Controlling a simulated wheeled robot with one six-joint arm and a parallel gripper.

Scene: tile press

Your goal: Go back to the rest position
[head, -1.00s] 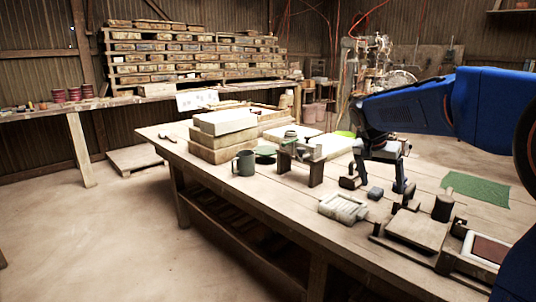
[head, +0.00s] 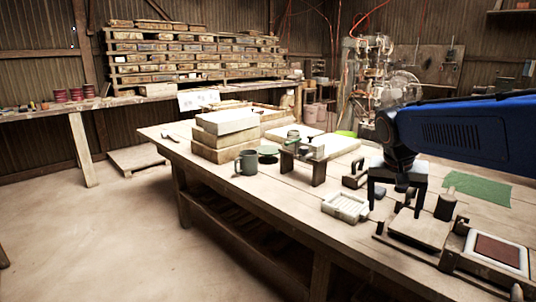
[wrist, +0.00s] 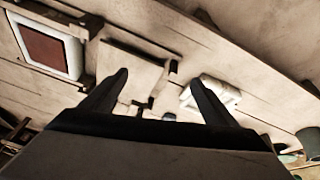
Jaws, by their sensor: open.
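My gripper (head: 396,205) is open and empty, pointing down above the right part of the workbench (head: 285,205). In the wrist view its two fingers (wrist: 160,78) stand wide apart with nothing between them. In the head view it hangs near a flat wooden board fixture (head: 419,231) and a dark cylinder (head: 445,205). In the wrist view the fixture (wrist: 130,75) lies beyond and below the fingers. I cannot tell the exact height above the bench.
A framed tray with a red-brown panel (head: 498,250) lies at the front right. The near left floor is clear.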

